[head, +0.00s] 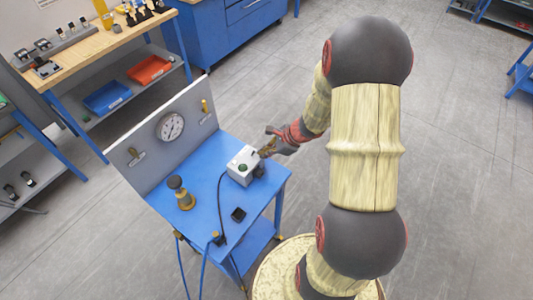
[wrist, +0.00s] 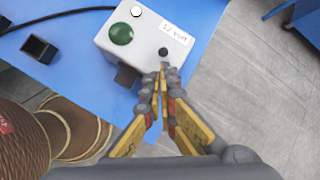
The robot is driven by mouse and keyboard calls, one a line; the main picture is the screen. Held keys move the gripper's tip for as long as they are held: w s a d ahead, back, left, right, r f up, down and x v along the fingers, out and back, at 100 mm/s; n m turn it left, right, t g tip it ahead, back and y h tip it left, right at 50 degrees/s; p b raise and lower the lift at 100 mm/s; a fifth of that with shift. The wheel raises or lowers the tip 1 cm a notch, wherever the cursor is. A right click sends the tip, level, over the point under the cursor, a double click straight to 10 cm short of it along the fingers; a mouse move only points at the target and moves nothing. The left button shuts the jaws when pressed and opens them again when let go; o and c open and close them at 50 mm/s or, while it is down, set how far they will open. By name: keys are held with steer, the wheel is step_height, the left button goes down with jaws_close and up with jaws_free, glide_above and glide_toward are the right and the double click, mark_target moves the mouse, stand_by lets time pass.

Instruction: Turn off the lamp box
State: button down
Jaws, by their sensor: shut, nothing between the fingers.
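The lamp box (head: 241,168) is a light grey box on the blue bench top, near its right edge. In the head view my gripper (head: 263,151) reaches the box from the right.
A black cable (head: 220,198) runs from the box. A brass fitting with a dark knob (head: 181,194) and a small black square holder (head: 238,215) stand on the blue bench (head: 208,217). A grey panel with a gauge (head: 171,127) rises behind. Open floor lies right.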

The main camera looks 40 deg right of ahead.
steer(key=shift+w+r+p, duration=0.1)
steer(key=shift+r+p, duration=0.15)
steer(key=shift+p, duration=0.85)
steer(key=shift+w+a+r+g+h+p, duration=0.2)
steer(key=shift+g+p, duration=0.45)
steer(key=shift+p, duration=1.6)
steer(key=shift+w+r+g+h+p, duration=0.3)
steer(key=shift+g+p, duration=0.35)
steer(key=shift+p, duration=1.6)
steer(key=shift+w+a+r+p, duration=0.1)
steer(key=shift+w+r+p, duration=0.15)
steer(key=shift+p, duration=0.55)
steer(key=shift+w, duration=0.15)
steer(key=shift+w+a+r+p, duration=0.15)
steer(key=shift+w+p, duration=0.05)
steer(key=shift+w, duration=0.15)
steer(key=shift+w+a+r+p, duration=0.1)
steer(key=shift+w+a+p, duration=0.05)
steer(key=shift+w, duration=0.2)
steer(key=shift+r, duration=0.15)
steer(key=shift+r+p, duration=0.7)
